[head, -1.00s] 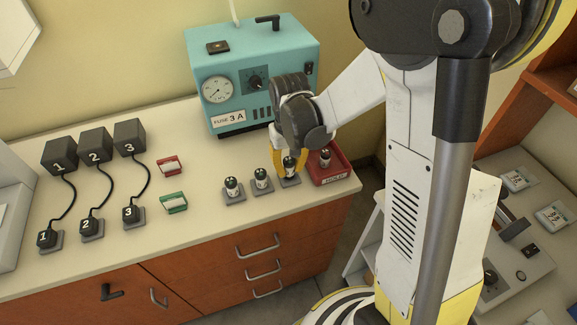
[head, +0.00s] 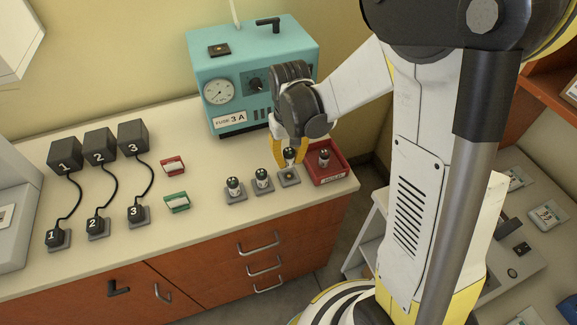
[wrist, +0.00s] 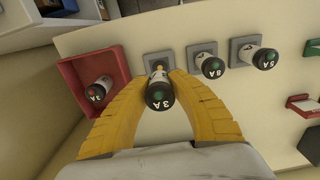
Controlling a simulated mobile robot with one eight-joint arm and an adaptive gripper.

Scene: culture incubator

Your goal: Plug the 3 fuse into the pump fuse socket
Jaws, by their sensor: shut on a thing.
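My gripper (head: 289,160) has yellow fingers and is shut on a fuse with a dark cap and a green dot (wrist: 160,92). Its label looks like 3 A in the wrist view. The fuse hangs upright just above an empty grey holder (head: 289,177), apart from it. The teal pump box (head: 262,75) stands behind, with a gauge and a "FUSE 3 A" label (head: 231,117). On its top is a dark square (head: 219,49) with a small light centre, which looks like the fuse socket.
Two more fuses (head: 234,187) (head: 262,179) stand in holders left of my gripper. A red tray (head: 334,178) at the right holds a 3A fuse with a red dot (wrist: 97,90). Black numbered plugs (head: 137,213) and red and green blocks (head: 177,203) lie left.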

